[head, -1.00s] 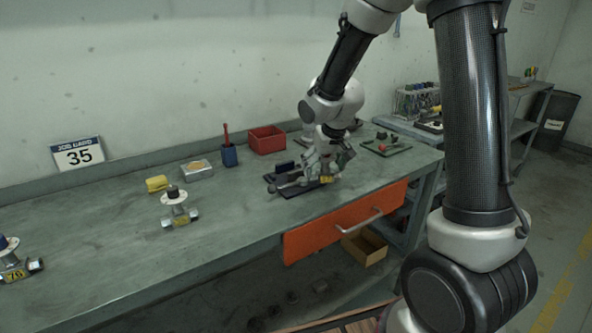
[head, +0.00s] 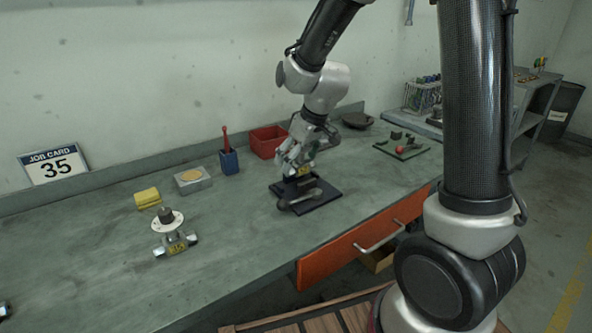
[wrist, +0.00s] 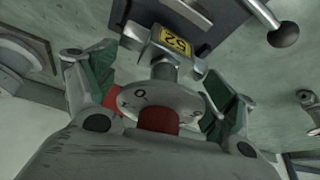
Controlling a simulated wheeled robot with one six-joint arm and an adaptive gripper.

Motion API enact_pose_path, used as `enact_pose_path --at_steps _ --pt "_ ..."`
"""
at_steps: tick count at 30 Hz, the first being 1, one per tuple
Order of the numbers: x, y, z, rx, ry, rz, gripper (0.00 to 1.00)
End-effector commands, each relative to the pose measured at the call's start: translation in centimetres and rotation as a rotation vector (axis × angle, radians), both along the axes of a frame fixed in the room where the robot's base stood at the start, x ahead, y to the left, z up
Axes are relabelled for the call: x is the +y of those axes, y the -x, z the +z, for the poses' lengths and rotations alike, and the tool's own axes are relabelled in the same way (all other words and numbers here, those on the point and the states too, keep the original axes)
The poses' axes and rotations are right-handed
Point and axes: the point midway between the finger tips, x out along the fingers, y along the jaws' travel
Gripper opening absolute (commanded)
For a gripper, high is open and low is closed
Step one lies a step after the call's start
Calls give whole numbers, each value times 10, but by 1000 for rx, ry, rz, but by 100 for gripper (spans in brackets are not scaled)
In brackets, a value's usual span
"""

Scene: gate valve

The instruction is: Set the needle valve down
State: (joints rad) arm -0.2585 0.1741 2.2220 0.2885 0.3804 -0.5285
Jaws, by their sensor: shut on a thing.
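My gripper (wrist: 162,100) is shut on the needle valve (wrist: 172,66), which has a red hub, a pale marked dial disc and a metal body with a yellow tag reading 52. Green-padded fingers stand on both sides of the dial in the wrist view. In the head view my gripper (head: 298,168) is over the back part of a dark mat (head: 322,201), and the valve is mostly hidden behind the fingers. I cannot tell whether the valve touches the mat. A dark vise-like tool with a ball-ended bar (wrist: 283,33) lies on the mat.
Another valve (head: 172,238) stands on the bench to the left. A yellow sponge (head: 147,197), a metal tin (head: 193,180), a blue cup (head: 229,162) and a red bin (head: 266,143) line the back. A green tray (head: 420,146) is at right.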

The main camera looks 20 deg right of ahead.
Motion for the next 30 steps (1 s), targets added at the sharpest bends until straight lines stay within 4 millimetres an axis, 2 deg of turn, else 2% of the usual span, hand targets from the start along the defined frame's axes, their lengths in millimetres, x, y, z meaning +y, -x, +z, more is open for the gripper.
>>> enact_pose_path --at_steps 8,19,20,22,30 --pt "0 0 -36 1 1 -2 46" --pt "0 0 -40 -1 0 -1 46" --pt "0 0 -40 0 0 -1 86" --pt "0 0 -40 0 0 -1 99" --pt "0 0 -40 0 0 -1 100"
